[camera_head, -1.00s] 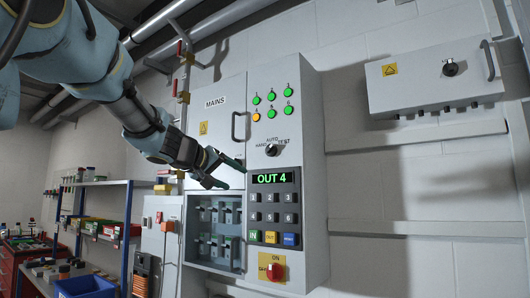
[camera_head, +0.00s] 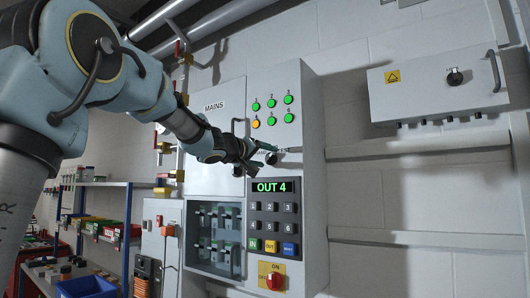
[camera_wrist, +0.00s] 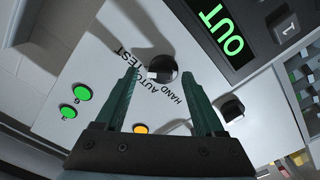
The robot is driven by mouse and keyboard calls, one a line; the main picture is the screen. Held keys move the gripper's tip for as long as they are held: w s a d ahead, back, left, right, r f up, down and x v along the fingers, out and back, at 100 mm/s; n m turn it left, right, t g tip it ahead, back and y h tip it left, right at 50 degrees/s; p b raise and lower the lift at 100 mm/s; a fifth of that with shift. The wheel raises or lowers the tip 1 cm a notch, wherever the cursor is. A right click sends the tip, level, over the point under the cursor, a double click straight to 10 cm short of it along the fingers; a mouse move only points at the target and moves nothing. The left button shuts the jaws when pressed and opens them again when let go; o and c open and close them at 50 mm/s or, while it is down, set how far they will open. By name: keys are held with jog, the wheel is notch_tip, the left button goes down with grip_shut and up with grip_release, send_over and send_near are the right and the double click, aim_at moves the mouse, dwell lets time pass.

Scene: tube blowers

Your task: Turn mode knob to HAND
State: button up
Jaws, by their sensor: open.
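The mode knob (camera_wrist: 166,69) is a black round selector with a pale mark, on the light grey panel. The words HAND, AUTO and TEST (camera_wrist: 150,88) are printed around it. In the wrist view the knob shows between and just beyond the tips of my two dark green fingers. My gripper (camera_wrist: 158,70) is open, with a finger on either side and nothing held. I cannot tell whether the fingers touch the knob. In the head view my gripper (camera_head: 268,152) is in front of the knob and mostly hides it. The knob's exact setting is hard to read.
Green lamps and one amber lamp (camera_head: 256,123) sit above the knob. The OUT 4 display (camera_head: 272,187) and keypad (camera_head: 272,225) are just below. A red rotary switch (camera_head: 274,280) is at the bottom. The MAINS door handle (camera_head: 238,135) stands out on the left.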

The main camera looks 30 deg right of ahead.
jog(key=shift+w+d, duration=0.1)
jog(key=shift+d, duration=0.05)
grip_shut()
dwell(0.6)
